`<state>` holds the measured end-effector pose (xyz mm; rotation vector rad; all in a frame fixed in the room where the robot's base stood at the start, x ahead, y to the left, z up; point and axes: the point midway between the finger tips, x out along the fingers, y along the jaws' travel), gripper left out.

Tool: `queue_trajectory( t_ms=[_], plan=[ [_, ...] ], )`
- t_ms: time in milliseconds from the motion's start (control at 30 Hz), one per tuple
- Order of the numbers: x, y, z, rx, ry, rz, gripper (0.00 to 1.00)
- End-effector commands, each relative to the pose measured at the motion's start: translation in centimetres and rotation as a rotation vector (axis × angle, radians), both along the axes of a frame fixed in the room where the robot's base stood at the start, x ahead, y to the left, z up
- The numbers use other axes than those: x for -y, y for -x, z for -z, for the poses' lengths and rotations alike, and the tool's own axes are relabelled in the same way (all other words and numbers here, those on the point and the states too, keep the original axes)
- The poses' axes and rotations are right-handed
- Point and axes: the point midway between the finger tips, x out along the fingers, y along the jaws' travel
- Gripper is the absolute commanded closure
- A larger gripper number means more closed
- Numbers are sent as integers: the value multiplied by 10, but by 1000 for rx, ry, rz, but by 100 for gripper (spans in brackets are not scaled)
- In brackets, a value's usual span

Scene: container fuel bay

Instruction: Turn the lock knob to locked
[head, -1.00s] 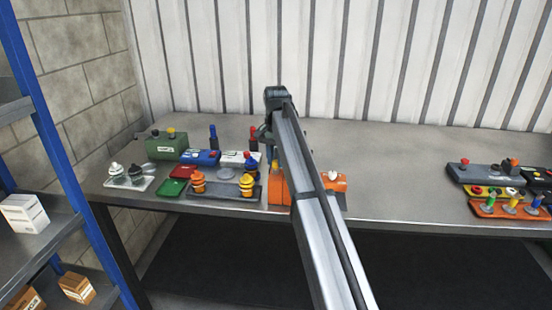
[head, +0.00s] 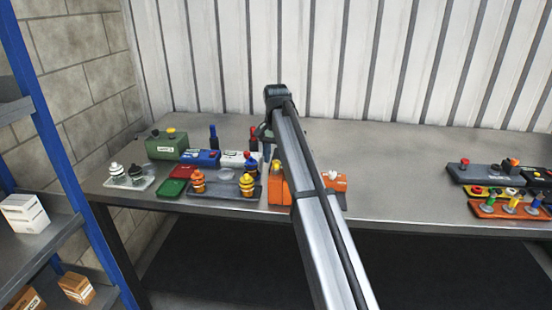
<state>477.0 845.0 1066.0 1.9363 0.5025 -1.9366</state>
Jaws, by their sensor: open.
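I cannot tell for sure which part is the lock knob; several boxes on the bench carry knobs too small to read. An orange box (head: 279,190) stands near the front edge, partly hidden behind my arm. A small white knob (head: 332,175) sits on the orange part to the right of my arm.
A blue box (head: 200,158), white box (head: 233,157) and dark tray (head: 222,194) with orange and yellow pieces crowd the left. Other control boxes (head: 480,174) stand at the far right. The bench (head: 400,160) between is clear. A blue-framed shelf (head: 45,135) stands left.

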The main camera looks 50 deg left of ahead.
Motion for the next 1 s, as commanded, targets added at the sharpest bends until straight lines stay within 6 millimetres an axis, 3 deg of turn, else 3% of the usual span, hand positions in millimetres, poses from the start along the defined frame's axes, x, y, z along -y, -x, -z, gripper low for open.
queue_trajectory(
  t_ms=[600, 800, 1000],
  plan=[
    [-1, -1, -107, 0, -1, 0, 46],
    [-1, 0, -127, 0, 0, 0, 46],
    [0, 0, -133, 0, 0, 0, 46]
  ],
)
